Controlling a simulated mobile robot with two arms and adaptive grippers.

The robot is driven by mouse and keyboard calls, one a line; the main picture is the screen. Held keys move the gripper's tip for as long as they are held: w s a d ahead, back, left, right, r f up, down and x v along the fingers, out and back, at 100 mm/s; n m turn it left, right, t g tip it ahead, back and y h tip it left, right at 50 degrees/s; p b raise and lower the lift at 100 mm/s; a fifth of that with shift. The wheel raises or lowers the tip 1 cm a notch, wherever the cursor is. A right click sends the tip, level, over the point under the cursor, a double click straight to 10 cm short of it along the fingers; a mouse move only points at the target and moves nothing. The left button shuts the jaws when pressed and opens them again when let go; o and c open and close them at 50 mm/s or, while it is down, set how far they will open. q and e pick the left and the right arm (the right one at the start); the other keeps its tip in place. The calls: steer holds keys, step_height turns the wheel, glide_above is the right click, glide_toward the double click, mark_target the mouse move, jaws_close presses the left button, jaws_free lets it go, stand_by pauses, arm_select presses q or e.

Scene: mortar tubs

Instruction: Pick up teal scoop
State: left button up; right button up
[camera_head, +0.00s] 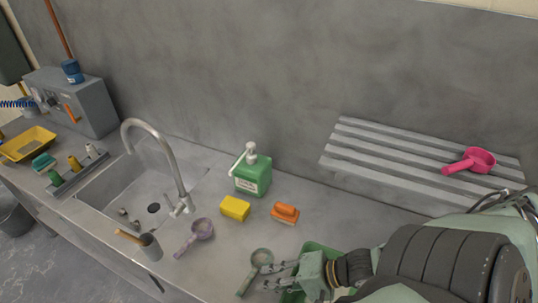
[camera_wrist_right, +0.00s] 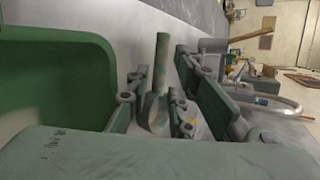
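The teal scoop (camera_head: 262,258) is a grey-green, worn-looking scoop lying on the counter, its handle pointing toward the front edge. My right gripper (camera_head: 269,276) comes in from the right, its fingers reaching the scoop's right side. In the right wrist view the scoop (camera_wrist_right: 159,75) shows between the spread fingers of my right gripper (camera_wrist_right: 165,80), with gaps beside its handle. The gripper looks open; any contact with the scoop cannot be told. My left gripper is not in view.
A green tub (camera_head: 318,248) stands right beside my right gripper, partly hidden by it. A purple scoop (camera_head: 203,228), yellow sponge (camera_head: 235,208), orange brush (camera_head: 286,213) and green soap bottle (camera_head: 253,176) stand behind and left. A pink scoop (camera_head: 480,160) lies on the slatted rack (camera_head: 385,155). The sink (camera_head: 135,185) is left.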

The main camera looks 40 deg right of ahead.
mark_target(247, 287)
steer(key=shift+w+a+f, duration=0.25)
steer(key=shift+w+a, duration=0.5)
steer(key=shift+a, duration=0.25)
steer(key=shift+w+a+f, duration=0.35)
steer(key=x, duration=0.3)
steer(key=shift+a+f+p, duration=0.1)
steer(key=shift+f+p, duration=0.05)
steer(key=shift+p, duration=0.2)
steer(key=shift+a, duration=0.1)
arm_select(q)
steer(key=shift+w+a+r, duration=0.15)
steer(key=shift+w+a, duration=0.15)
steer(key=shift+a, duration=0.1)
arm_select(e)
steer(key=shift+c, duration=0.7)
